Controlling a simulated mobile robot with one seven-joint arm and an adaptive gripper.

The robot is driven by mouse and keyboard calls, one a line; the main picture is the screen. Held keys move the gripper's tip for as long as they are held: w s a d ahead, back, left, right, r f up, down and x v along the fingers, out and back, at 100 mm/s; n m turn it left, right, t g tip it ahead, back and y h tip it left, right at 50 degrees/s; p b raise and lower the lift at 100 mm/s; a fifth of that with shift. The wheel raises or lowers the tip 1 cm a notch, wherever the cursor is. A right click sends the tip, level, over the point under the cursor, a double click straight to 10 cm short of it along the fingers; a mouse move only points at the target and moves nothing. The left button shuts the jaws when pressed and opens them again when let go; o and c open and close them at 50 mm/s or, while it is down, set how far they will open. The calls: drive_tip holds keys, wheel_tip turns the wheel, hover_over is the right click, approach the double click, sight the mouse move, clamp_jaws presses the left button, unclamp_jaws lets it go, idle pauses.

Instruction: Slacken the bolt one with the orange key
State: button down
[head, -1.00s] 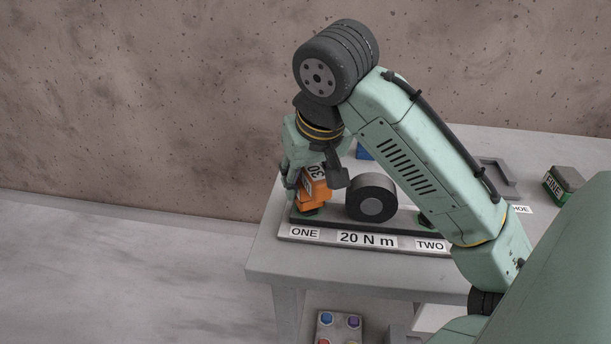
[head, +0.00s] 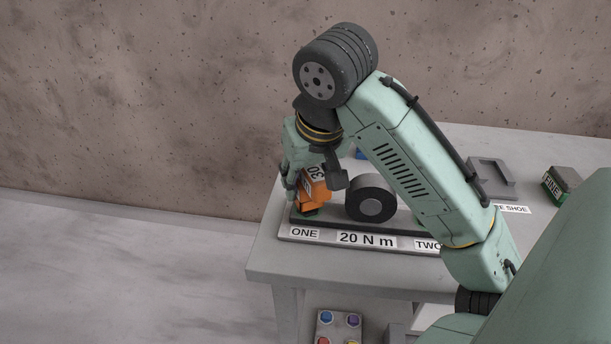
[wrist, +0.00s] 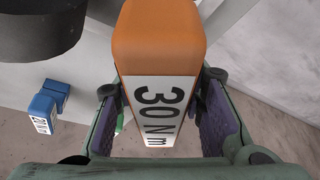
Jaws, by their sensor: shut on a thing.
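The orange key (head: 315,192), with a white label reading 30 and more, is held in my gripper (head: 300,190) over the left end of the dark fixture bar. In the wrist view the orange key (wrist: 158,45) shows its full label, 30 N m, between the two fingers of my gripper (wrist: 165,120).
The fixture plate (head: 290,238) also bears a 20 N m label and TWO. A dark round drum (head: 372,198) stands right of the key. A blue key (wrist: 45,108) lies behind. A grey tray (head: 491,176) and a FINE block (head: 562,184) are at right.

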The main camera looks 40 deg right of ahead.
drive_tip(key=shift+f+b, duration=0.35)
drive_tip(key=shift+f, duration=0.4)
idle(0.5)
drive_tip(key=shift+a+r+n+y+p, duration=0.15)
drive_tip(key=shift+n+y+p, duration=0.35)
drive_tip(key=shift+n, duration=0.5)
drive_tip(key=n+p, duration=0.1)
drive_tip(key=n, duration=0.1)
drive_tip(key=n+y+p, duration=0.1)
drive_tip(key=n, duration=0.1)
drive_tip(key=shift+s+a, duration=0.1)
drive_tip(key=shift+a, duration=0.2)
drive_tip(key=n+y+p, duration=0.1)
drive_tip(key=n, duration=0.1)
drive_tip(key=n+y+p, duration=0.1)
drive_tip(key=n+p, duration=0.1)
drive_tip(key=n, duration=0.1)
drive_tip(key=shift+a+n+g, duration=0.1)
drive_tip(key=shift+n+g, duration=0.2)
drive_tip(key=shift+f, duration=0.2)
drive_tip(key=shift+r+p, duration=1.8)
drive_tip(key=shift+r, duration=0.05)
